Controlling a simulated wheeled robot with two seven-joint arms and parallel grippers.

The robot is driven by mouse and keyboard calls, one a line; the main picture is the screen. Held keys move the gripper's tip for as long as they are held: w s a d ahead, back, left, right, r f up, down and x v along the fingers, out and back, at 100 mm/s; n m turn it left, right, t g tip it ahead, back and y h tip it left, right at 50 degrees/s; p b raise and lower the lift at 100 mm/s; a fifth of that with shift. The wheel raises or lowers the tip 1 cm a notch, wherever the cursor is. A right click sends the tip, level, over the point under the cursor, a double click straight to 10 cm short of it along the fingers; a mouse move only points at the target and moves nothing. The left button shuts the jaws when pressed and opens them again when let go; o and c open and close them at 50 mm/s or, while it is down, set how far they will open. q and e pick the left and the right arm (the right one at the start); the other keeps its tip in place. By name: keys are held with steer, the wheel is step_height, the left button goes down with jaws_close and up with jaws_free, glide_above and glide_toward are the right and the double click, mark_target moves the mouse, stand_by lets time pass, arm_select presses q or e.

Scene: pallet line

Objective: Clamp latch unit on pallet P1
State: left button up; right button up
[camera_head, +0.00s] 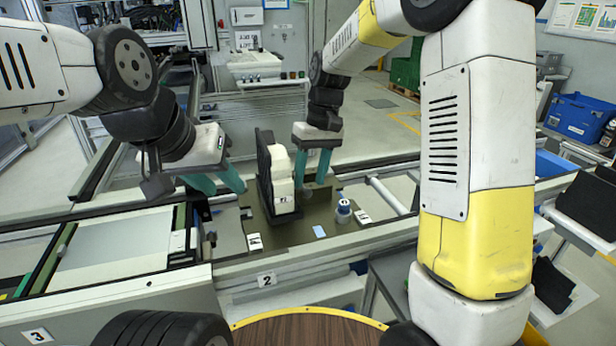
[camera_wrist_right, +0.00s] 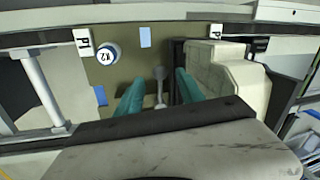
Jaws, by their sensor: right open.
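The olive pallet P1 (camera_head: 290,232) lies on the line, with P1 tags visible in the right wrist view. A cream unit (camera_head: 281,180) stands upright on it against a black upright plate (camera_head: 264,165). In the right wrist view a small grey latch lever with a round knob (camera_wrist_right: 160,73) rises beside the cream unit (camera_wrist_right: 220,68). My right gripper (camera_wrist_right: 160,80) is open, its teal fingers on either side of the lever with gaps; contact is not visible. My left gripper (camera_head: 223,190) is open and empty, left of the black plate.
A white-and-blue round piece with a label (camera_head: 343,208) stands on the pallet's right part, near a light blue patch (camera_head: 319,231). Rails and frame edges border the pallet. A blue crate (camera_head: 578,118) stands far right. My right arm hides part of the right side.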

mark_target(308, 189)
steer(key=shift+s+a+f, duration=0.1)
steer(key=shift+a+f, duration=0.05)
steer(key=shift+f, duration=0.6)
steer(key=shift+s+a+f, duration=0.1)
steer(key=shift+f, duration=0.65)
jaws_close()
steer(key=shift+r, duration=0.1)
